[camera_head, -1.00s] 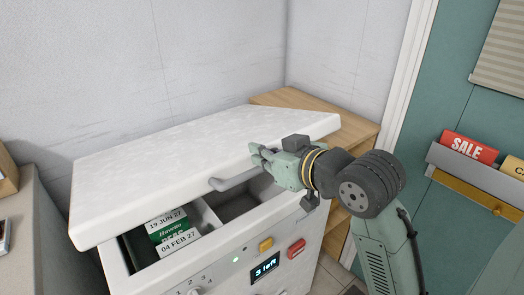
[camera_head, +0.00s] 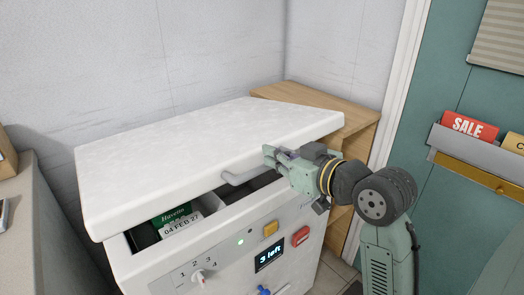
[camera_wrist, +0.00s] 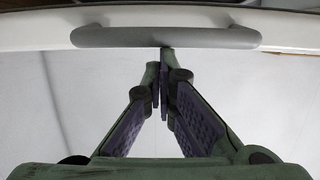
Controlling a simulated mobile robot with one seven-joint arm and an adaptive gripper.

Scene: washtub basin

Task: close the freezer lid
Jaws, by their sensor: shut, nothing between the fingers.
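The white freezer lid (camera_head: 200,150) is partly lowered in the head view, with a gap between its front edge and the freezer body (camera_head: 190,262). A grey handle (camera_head: 247,174) sits on the lid's front edge; it also shows in the wrist view (camera_wrist: 165,37), right ahead of my fingertips. My gripper (camera_head: 268,155) is shut and empty, at the right end of the handle by the lid's front edge. In the wrist view my fingertips (camera_wrist: 158,62) come together just at the handle; whether they touch it I cannot tell. A green box (camera_head: 173,215) and a white dated label (camera_head: 182,226) show inside through the gap.
A wooden shelf (camera_head: 355,125) stands behind right. A grey counter (camera_head: 40,230) is at left.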

